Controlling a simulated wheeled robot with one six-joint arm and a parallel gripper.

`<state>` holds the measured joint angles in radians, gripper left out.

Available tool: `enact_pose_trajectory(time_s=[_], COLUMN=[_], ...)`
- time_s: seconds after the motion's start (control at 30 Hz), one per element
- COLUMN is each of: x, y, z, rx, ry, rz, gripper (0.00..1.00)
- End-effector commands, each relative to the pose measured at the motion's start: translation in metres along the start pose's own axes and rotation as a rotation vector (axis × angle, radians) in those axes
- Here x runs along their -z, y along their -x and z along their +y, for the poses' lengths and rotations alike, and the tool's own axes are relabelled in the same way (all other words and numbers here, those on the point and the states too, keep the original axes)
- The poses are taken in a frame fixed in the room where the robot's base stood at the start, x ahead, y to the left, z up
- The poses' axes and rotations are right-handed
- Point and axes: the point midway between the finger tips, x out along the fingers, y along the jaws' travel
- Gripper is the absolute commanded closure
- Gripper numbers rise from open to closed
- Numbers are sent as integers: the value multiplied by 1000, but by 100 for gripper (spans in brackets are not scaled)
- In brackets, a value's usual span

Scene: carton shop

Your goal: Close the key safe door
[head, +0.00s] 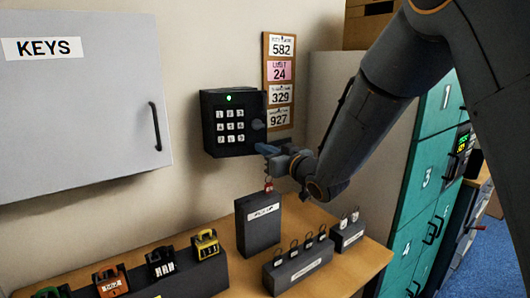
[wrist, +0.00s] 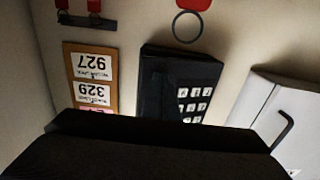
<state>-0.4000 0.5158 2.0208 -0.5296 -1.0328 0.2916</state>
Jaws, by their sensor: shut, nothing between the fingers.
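The key safe (head: 209,140) is a small black box on the wall with a white-button keypad (head: 231,126) and a lit green lamp. It shows upside down in the wrist view (wrist: 155,90). I cannot tell whether its door stands slightly ajar or lies flush. A round dark knob (head: 258,124) shows at its right side. My gripper (head: 268,149) is shut and empty, just in front of the safe's lower right corner; contact is unclear. A dark shape covers the bottom of the wrist view and hides part of the safe.
A grey KEYS cabinet (head: 75,120) is on the left wall. A number board (head: 266,88) hangs right of the safe. A red tag (head: 268,186) hangs below my gripper. Padlocks, a dark upright box (head: 258,228) and small holders stand on the bench. Teal lockers (head: 405,240) are right.

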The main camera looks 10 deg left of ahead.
Motion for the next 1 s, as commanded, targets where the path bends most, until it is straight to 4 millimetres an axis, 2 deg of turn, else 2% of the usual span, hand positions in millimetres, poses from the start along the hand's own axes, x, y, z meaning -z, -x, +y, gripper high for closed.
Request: enact_pose_trajectory(time_s=[0.53, 1.0], x=[-1, 0], y=[-22, -25], z=[10, 10], rx=[0, 0], ry=[0, 0], rz=[0, 0], gripper=[100, 100])
